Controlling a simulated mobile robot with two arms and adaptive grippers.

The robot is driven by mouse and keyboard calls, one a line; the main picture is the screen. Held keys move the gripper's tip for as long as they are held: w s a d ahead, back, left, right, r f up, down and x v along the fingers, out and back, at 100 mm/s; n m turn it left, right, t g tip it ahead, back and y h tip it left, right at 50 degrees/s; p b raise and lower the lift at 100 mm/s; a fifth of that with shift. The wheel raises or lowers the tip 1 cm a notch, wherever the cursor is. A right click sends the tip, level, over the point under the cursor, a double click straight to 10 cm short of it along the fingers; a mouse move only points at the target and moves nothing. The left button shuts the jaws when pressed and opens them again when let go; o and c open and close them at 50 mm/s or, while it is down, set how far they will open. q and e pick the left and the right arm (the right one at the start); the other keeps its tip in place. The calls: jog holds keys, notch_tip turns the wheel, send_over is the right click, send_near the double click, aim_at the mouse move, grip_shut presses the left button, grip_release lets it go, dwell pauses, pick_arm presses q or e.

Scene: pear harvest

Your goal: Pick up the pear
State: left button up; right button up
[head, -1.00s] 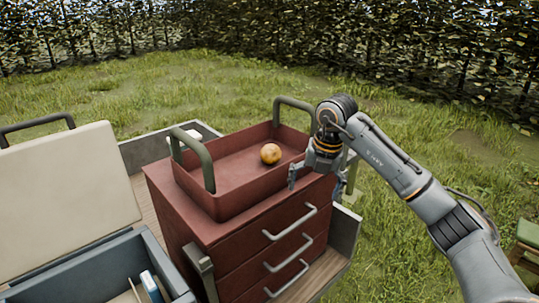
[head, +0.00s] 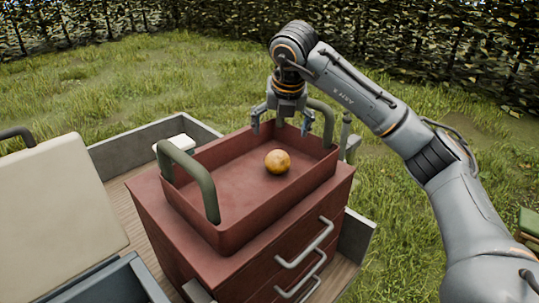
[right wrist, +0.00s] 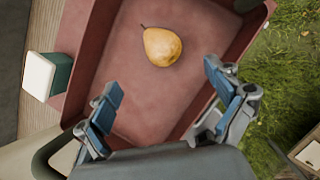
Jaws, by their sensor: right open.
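A yellow-orange pear (head: 277,161) lies in a red tray (head: 230,232) with two green handles. In the right wrist view the pear (right wrist: 162,46) lies on the bare floor of the tray, its stem toward the upper left. My right gripper (head: 282,125) points down above the tray's far side, behind the pear in the head view. It is open and empty. In the right wrist view its two blue-padded fingers (right wrist: 165,90) are spread wide, and the pear is beyond them, untouched. My left gripper is not in view.
The tray sits on a red drawer cabinet (head: 160,222) with grey pulls, inside a grey-walled cart (head: 112,148). The tray's green handles (head: 199,180) rise above its rim. A cream panel (head: 50,205) stands at the left. Grass and a hedge lie behind.

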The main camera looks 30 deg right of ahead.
aim_at(278, 153)
jog(key=x, duration=0.2)
jog(key=p+x, duration=0.1)
jog(key=x, duration=0.1)
jog(key=p+x, duration=0.1)
jog(key=x, duration=0.1)
jog(key=shift+s+d+f, duration=0.15)
jog(key=shift+s+f, duration=0.05)
jog(key=shift+f, duration=0.25)
jog(key=shift+w+f, duration=0.2)
jog(key=shift+f, duration=0.15)
jog(key=shift+p+x, duration=1.15)
jog(key=shift+p, duration=0.05)
jog(key=shift+p+x, duration=0.3)
jog(key=shift+x, duration=0.9)
jog(key=shift+w+f, duration=0.15)
jog(key=shift+f, duration=0.1)
jog(key=c, duration=1.3)
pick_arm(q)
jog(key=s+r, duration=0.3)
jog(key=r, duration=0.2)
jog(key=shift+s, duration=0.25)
pick_arm(e)
jog(key=shift+c, duration=0.5)
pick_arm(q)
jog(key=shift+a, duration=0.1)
